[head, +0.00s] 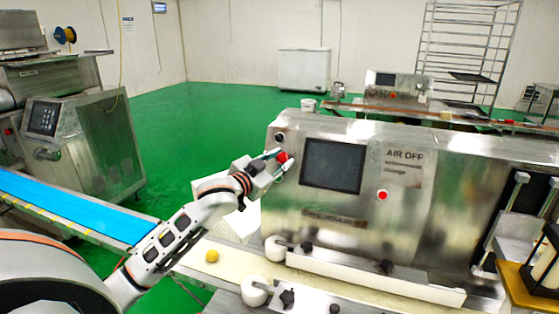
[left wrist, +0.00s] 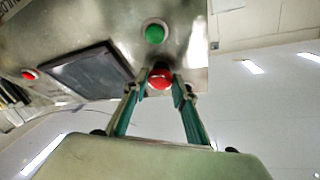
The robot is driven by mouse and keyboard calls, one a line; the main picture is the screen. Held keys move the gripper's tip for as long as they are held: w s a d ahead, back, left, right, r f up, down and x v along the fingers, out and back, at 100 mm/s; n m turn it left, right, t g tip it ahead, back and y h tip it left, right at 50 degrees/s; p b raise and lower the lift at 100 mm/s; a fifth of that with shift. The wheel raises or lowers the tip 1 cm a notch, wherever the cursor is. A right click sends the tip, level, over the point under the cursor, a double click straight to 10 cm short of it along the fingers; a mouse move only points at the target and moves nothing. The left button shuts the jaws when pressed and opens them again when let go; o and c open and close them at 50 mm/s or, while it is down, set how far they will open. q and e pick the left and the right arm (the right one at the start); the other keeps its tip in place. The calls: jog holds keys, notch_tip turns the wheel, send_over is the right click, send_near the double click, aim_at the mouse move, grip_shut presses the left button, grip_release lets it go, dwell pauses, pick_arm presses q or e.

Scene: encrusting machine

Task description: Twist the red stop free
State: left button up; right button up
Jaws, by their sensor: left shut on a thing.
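The red stop (head: 283,158) is a round red knob on the left side of the steel machine's front panel (head: 335,221), left of the dark screen (head: 332,165). My left gripper (head: 279,161) is at the knob, its fingers on either side of it. In the left wrist view the red stop (left wrist: 160,77) sits between the fingertips of the left gripper (left wrist: 159,90), which is shut on it. A green button (left wrist: 155,33) shows beside it on the panel. My right gripper is not in view.
Another red button (head: 383,195) sits right of the screen. A blue belt (head: 70,210) lies at left. Green floor (head: 215,110) is open behind.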

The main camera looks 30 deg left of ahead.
pick_arm(q)
jog(key=shift+a, duration=0.15)
jog(key=o, duration=1.1)
jog(key=shift+w, duration=0.15)
jog(key=shift+w+f, duration=0.15)
jog(key=shift+s, duration=0.6)
jog(key=s, duration=1.1)
jog(key=shift+r, duration=0.3)
